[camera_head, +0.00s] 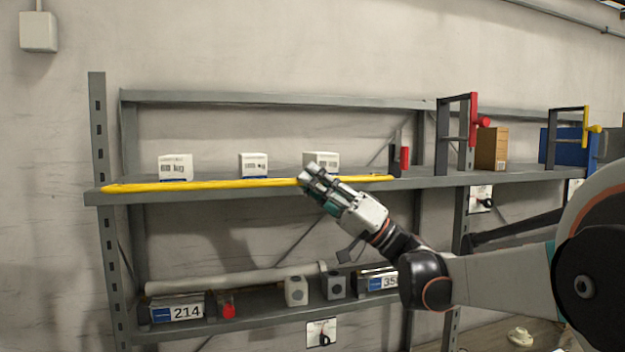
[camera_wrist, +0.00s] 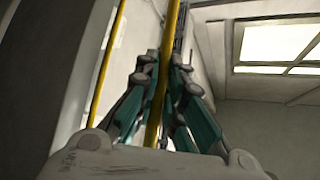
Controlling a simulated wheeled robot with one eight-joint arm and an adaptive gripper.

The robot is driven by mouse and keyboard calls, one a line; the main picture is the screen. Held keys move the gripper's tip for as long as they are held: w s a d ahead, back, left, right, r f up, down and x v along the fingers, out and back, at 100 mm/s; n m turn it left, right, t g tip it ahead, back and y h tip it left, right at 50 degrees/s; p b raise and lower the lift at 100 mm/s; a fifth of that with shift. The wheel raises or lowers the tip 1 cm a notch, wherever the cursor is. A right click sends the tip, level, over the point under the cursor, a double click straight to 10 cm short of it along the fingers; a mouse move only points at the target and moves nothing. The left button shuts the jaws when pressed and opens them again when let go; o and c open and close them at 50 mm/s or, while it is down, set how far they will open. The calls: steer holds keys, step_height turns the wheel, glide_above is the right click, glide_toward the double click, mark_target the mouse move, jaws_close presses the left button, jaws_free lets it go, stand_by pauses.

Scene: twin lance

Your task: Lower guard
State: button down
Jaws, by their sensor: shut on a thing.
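A long yellow guard bar (camera_head: 215,184) lies along the front edge of the upper shelf, in front of the white boxes. Its right end is near the red cylinder. My gripper (camera_head: 308,175) is at the bar, right of its middle, reaching up from the lower right. In the wrist view, the yellow bar (camera_wrist: 165,75) runs between the two fingers of my gripper (camera_wrist: 164,70), which are shut on it. A second, thinner yellow strip (camera_wrist: 106,66) shows left of the fingers; I cannot tell whether it belongs to the same guard.
White boxes (camera_head: 175,167) stand on the upper shelf (camera_head: 150,197) behind the bar. A red-handled frame (camera_head: 473,119) and a yellow-handled frame (camera_head: 588,130) stand to the right. The lower shelf holds a grey tube (camera_head: 235,278) and blocks. Wall space above is clear.

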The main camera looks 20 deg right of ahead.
steer(key=shift+f, duration=0.4)
stand_by(0.3)
steer(key=c, duration=1.7)
jaws_free()
steer(key=v, duration=1.2)
